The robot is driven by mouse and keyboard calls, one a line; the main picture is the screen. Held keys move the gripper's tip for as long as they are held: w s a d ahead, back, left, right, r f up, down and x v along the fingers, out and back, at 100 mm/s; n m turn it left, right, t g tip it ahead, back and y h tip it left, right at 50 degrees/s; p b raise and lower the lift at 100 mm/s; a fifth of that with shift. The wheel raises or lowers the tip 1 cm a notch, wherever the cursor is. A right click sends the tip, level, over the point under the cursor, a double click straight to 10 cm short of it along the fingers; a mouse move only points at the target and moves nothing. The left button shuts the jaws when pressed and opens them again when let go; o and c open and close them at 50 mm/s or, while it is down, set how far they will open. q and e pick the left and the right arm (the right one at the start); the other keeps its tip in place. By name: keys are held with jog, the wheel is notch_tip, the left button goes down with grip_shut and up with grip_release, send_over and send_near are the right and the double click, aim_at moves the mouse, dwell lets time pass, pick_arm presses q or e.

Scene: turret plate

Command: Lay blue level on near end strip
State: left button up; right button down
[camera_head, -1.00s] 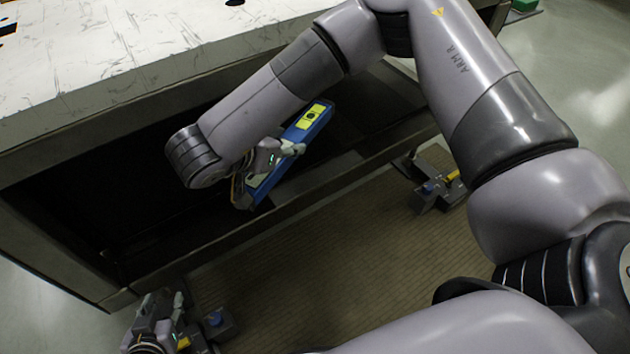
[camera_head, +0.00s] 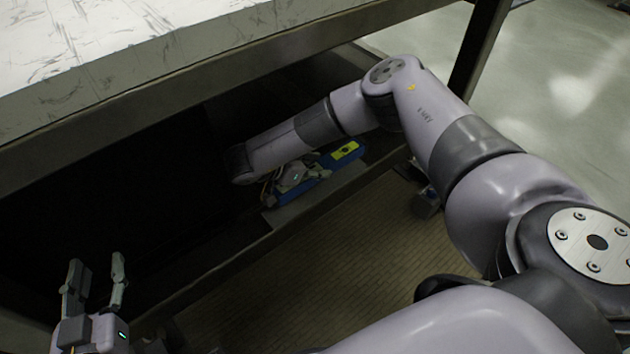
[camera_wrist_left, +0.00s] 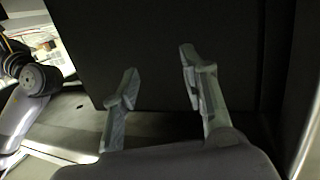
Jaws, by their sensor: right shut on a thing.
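The blue level (camera_head: 351,158), a long blue bar with a yellow label, is held in the space under the white tabletop. My right gripper (camera_head: 297,178) is shut on it near its left end, and the fingers and arm hide part of it. A lighter grey patch (camera_head: 307,206) lies just below the level on the lower shelf; I cannot tell whether it is the near end strip, or whether the level touches it. My left gripper (camera_head: 97,262) is open and empty at the lower left; its spread fingers also show in the left wrist view (camera_wrist_left: 160,75).
The scratched white tabletop (camera_head: 120,45) overhangs the dark space. The lower shelf's front rail (camera_head: 225,262) runs diagonally in front. A dark table leg (camera_head: 478,60) stands at the right. In the left wrist view a dark panel (camera_wrist_left: 150,35) lies beyond the fingers.

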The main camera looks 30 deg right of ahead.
aim_at(315, 191)
jog(key=shift+f, duration=1)
notch_tip(315, 191, down, 4)
jog(key=shift+r+b, duration=0.2)
jog(key=shift+b, duration=0.7)
pick_arm(q)
notch_tip(315, 191, up, 9)
jog(key=d+t+h, duration=0.1)
jog(key=t+h, duration=0.1)
jog(key=t, duration=0.3)
jog(key=shift+s, duration=0.25)
jog(key=shift+d, duration=0.1)
pick_arm(e)
jog(key=shift+f, duration=0.2)
jog(key=c, duration=1.1)
grip_release()
pick_arm(q)
jog(key=shift+s+r+t, duration=0.15)
jog(key=shift+r+t, duration=0.35)
jog(key=shift+r, duration=0.05)
pick_arm(e)
jog(key=shift+o, duration=0.2)
jog(key=shift+r, duration=0.1)
